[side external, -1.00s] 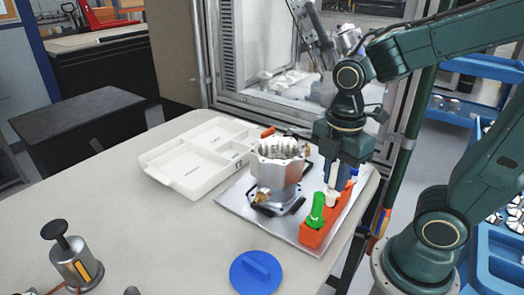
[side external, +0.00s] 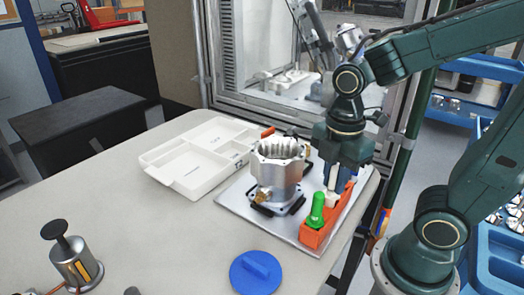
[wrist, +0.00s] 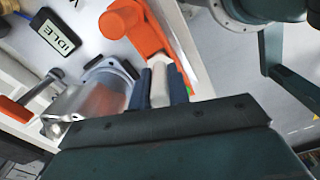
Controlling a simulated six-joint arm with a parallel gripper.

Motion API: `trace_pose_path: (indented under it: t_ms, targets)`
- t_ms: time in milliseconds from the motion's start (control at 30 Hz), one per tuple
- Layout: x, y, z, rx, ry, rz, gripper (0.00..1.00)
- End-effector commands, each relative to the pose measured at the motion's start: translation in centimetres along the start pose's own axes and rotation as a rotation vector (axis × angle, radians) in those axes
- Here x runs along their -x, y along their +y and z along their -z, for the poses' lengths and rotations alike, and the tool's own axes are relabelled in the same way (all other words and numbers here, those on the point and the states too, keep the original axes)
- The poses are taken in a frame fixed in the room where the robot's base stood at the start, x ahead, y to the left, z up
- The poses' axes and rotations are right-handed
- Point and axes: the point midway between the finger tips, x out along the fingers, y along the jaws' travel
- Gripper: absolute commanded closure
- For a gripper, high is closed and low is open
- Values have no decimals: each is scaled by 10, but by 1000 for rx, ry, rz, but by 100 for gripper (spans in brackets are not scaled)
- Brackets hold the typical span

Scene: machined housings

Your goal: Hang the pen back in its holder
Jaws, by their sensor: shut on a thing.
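My gripper (side external: 334,187) is low over the orange holder (side external: 313,238) at the right of the metal plate. Its blue fingers are shut on a white piece that I take to be the pen (wrist: 161,88), which shows between the fingertips in the wrist view. In the side view the pen's white part (side external: 331,200) is just behind a green upright piece (side external: 317,210) on the holder. Its lower end is hidden, so I cannot tell whether it is seated in or touching the holder. The holder also shows in the wrist view (wrist: 143,28).
A metal housing (side external: 277,172) stands on the plate (side external: 237,199), left of my gripper. A white divided tray (side external: 172,180) lies further left. A blue round lid (side external: 256,273) lies in front. The table's right edge is close to the holder.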

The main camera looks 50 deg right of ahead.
Motion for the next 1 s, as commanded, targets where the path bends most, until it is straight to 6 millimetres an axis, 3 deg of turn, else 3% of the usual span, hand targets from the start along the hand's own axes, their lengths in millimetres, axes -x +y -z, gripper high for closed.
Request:
trace_pose_path:
  t_ms: [533, 567, 667, 700, 900, 1000]
  targets:
    - [-3, 0, 0, 0, 0, 0, 100]
    - [-3, 0, 0, 0, 0, 0, 80]
    - [-3, 0, 0, 0, 0, 0, 61]
    - [-3, 0, 0, 0, 0, 0, 57]
    - [-3, 0, 0, 0, 0, 0, 55]
    - [-3, 0, 0, 0, 0, 0, 35]
